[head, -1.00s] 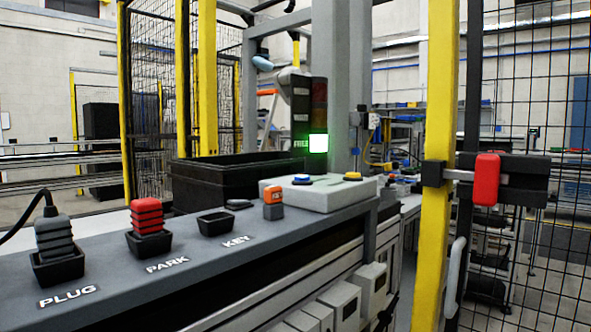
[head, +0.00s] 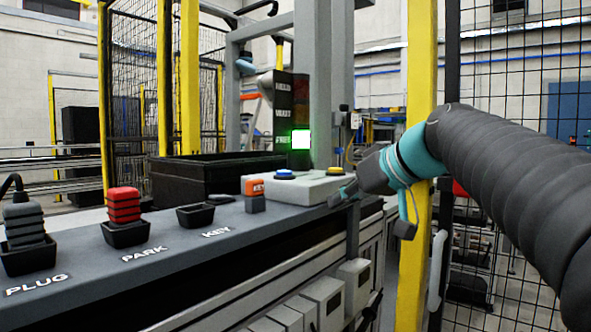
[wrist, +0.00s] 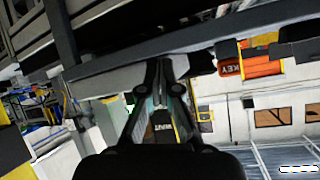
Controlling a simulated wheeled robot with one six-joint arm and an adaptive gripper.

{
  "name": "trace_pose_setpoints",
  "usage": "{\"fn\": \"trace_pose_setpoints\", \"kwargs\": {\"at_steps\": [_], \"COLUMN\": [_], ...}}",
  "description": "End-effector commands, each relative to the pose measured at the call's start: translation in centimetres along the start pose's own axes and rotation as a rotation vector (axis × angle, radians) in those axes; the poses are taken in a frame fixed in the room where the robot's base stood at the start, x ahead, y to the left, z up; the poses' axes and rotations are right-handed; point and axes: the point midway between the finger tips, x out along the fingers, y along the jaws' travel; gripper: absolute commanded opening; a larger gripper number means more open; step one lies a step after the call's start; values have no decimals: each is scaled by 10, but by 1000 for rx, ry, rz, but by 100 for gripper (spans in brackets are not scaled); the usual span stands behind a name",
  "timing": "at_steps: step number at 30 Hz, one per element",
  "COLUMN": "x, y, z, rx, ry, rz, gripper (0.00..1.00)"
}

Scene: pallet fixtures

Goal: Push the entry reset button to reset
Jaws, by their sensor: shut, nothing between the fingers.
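A pale grey box (head: 310,188) stands on the grey bench, with a blue button (head: 284,174) on its left and a yellow button (head: 335,170) on its right. I cannot read any label on the box, so I cannot tell which button is the entry reset. My gripper (head: 335,201) is shut and empty, just in front of the box's right end and below the button tops. It looks apart from both buttons. My gripper also shows in the wrist view (wrist: 160,62), pointing at the dark bench edge. The buttons cannot be made out there.
An orange key block (head: 254,187) stands left of the box. Red (head: 124,205) and grey (head: 23,222) plugs sit in holders further left. A black bin (head: 195,180) is behind. A signal light (head: 301,140) glows green at FREE. A yellow post (head: 421,70) stands right, behind my arm.

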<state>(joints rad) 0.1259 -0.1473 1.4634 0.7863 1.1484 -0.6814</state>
Motion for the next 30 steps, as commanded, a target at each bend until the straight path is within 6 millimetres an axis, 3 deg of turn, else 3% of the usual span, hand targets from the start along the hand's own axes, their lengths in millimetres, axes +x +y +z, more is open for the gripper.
{"fn": "trace_pose_setpoints", "kwargs": {"at_steps": [3,6,10,15,30], "x": [2,-2,-7,-11,-3], "y": [6,7,6,5,2], "z": [-54,-88,-116,-130,-134], "rx": [-100,-182,-261,-308,-311], "ry": [105,183,257,298,300], "rz": [-80,-134,-181,-205,-208], "gripper": [0,0,0,0,0]}}
